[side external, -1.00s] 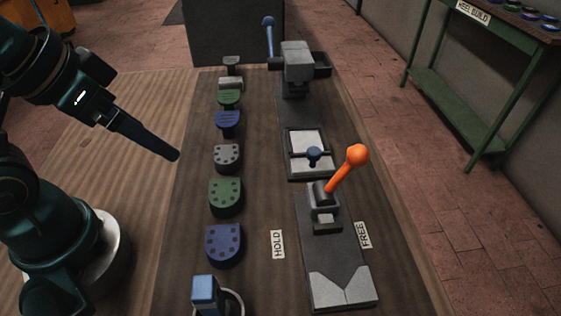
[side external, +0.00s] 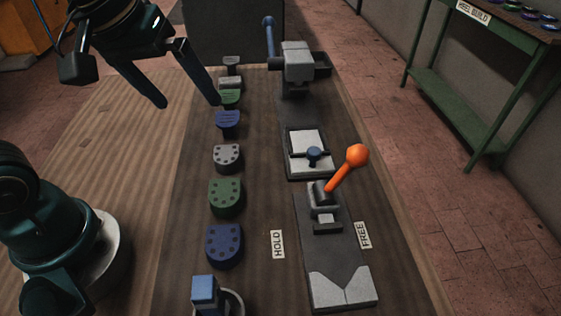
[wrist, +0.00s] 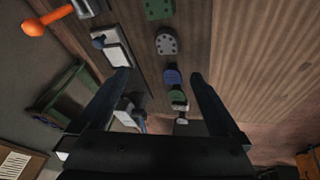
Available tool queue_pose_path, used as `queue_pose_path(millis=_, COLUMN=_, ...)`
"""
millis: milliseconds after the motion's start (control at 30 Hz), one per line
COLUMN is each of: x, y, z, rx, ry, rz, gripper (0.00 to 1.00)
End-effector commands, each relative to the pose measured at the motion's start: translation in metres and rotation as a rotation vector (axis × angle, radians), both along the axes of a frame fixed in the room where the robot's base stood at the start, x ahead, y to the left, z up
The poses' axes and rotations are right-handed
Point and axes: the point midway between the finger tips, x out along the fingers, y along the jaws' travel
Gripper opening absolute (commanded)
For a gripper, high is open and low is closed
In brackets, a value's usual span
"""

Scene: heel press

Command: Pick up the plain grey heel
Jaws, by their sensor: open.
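The plain grey heel (side external: 231,83) lies near the far end of a row of heels on the dark bench, just beyond a plain green heel (side external: 229,97). It looks small and partly covered in the wrist view (wrist: 180,107), beyond the fingertips. My gripper (side external: 191,102) is open and empty. It is above the bench's left side, to the left of the far heels, with one finger close to the plain green heel in the picture. Both fingers also show in the wrist view (wrist: 160,75).
Nearer in the row are a plain blue heel (side external: 228,119) and dotted grey (side external: 228,157), green (side external: 225,195) and blue (side external: 224,243) heels. A small grey piece (side external: 232,62) stands beyond. A press (side external: 297,65) and an orange-knobbed lever (side external: 357,156) stand to the right.

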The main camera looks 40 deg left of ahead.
Motion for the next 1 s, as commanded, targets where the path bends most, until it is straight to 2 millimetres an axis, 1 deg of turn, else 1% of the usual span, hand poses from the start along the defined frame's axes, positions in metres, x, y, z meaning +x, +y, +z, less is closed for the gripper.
queue_pose_path(millis=33, x=0.012, y=0.001, z=-0.006, rx=-0.015, ry=0.037, rz=0.042, gripper=1.0)
queue_pose_path(millis=167, x=0.038, y=0.005, z=-0.023, rx=-0.049, ry=0.116, rz=0.145, gripper=1.0)
queue_pose_path(millis=200, x=0.046, y=0.006, z=-0.03, rx=-0.057, ry=0.142, rz=0.174, gripper=1.0)
queue_pose_path(millis=300, x=0.061, y=0.01, z=-0.052, rx=-0.07, ry=0.209, rz=0.234, gripper=1.0)
queue_pose_path(millis=400, x=0.071, y=0.012, z=-0.074, rx=-0.074, ry=0.271, rz=0.271, gripper=1.0)
queue_pose_path(millis=500, x=0.075, y=0.014, z=-0.094, rx=-0.072, ry=0.326, rz=0.282, gripper=1.0)
queue_pose_path(millis=600, x=0.074, y=0.016, z=-0.109, rx=-0.069, ry=0.369, rz=0.287, gripper=1.0)
queue_pose_path(millis=767, x=0.07, y=0.016, z=-0.123, rx=-0.067, ry=0.401, rz=0.29, gripper=1.0)
queue_pose_path(millis=1000, x=0.07, y=0.016, z=-0.153, rx=-0.067, ry=0.402, rz=0.289, gripper=1.0)
